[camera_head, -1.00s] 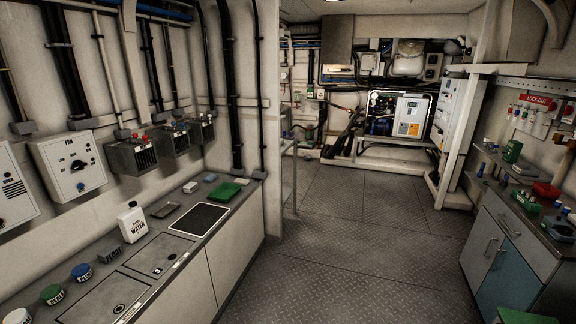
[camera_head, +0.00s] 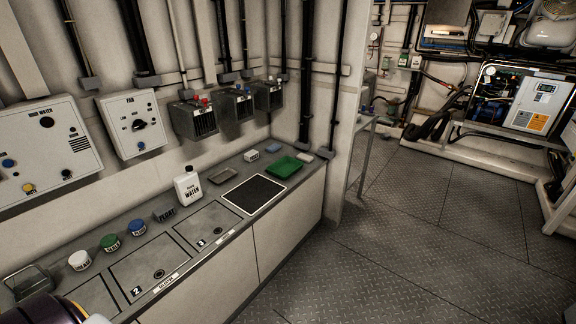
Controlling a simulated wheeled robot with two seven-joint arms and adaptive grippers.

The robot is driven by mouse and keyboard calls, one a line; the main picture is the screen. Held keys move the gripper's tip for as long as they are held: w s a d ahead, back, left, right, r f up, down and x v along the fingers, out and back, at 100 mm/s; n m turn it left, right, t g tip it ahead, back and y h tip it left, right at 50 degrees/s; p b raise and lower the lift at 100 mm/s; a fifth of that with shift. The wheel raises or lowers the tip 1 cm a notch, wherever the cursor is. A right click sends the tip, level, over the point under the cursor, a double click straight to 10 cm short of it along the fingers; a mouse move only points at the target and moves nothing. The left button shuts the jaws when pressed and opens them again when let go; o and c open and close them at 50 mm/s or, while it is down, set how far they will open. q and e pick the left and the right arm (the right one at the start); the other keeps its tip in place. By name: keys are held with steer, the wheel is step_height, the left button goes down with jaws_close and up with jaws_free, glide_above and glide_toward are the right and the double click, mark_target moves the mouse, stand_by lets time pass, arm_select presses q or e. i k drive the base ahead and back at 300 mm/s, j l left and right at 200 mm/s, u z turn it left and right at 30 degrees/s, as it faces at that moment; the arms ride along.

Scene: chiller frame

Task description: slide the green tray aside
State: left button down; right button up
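The green tray (camera_head: 284,167) is a shallow rectangular tray. My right gripper is out of view.
Open plated floor (camera_head: 400,240) lies right of the counter.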

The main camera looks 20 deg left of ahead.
mark_target(284, 167)
steer(key=i, duration=0.8)
steer(key=i+l+u, duration=0.15)
steer(key=i, duration=0.65)
steer(key=i+l+u, duration=0.15)
steer(key=i+u, duration=0.3)
steer(key=i+l+u, duration=0.4)
steer(key=i, duration=0.2)
steer(key=i+l+u, duration=0.45)
